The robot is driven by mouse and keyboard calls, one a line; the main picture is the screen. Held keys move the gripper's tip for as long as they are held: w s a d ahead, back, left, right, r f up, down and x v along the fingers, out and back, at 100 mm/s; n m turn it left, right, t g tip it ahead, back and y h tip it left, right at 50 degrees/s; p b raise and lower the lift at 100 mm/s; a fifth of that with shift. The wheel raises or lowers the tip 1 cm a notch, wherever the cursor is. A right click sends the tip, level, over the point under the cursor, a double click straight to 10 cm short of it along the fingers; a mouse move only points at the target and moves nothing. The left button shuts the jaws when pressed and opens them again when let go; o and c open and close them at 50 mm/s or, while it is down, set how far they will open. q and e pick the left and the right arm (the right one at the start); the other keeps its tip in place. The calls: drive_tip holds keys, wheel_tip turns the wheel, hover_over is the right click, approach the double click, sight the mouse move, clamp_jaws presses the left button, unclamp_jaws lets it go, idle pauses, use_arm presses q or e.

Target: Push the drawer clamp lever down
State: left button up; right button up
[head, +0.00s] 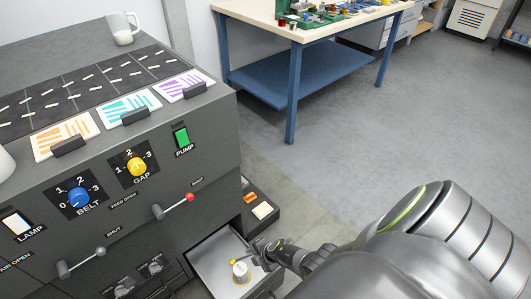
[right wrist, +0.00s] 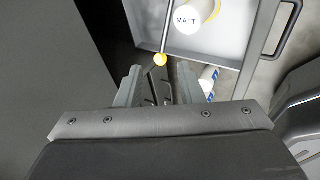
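A thin metal lever with a yellow ball end (right wrist: 160,60) shows in the right wrist view. It looks like the drawer clamp lever, with its rod running up the picture across the open drawer (right wrist: 234,45). My right gripper (right wrist: 157,78) is open and empty. Its two fingers stand either side of a gap, with the yellow ball just past the tips; I cannot tell whether they touch it. In the head view my right gripper (head: 262,246) is at the open drawer (head: 205,254) and hides part of it. My left gripper is not in view.
A white can with a yellow rim, marked MATT (right wrist: 188,22), stands in the drawer. The machine front has a red-ended feed lever (head: 178,204) above the drawer and a grey-ended air lever (head: 82,261) to the left. A workbench (head: 290,90) stands behind; the floor between is clear.

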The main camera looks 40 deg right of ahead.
drive_tip(key=shift+s+d+r+p, duration=0.75)
drive_tip(key=shift+r+p, duration=0.2)
drive_tip(key=shift+s+d+r+p, duration=0.7)
drive_tip(key=shift+d+r+p, duration=0.05)
drive_tip(key=shift+r+p, duration=0.15)
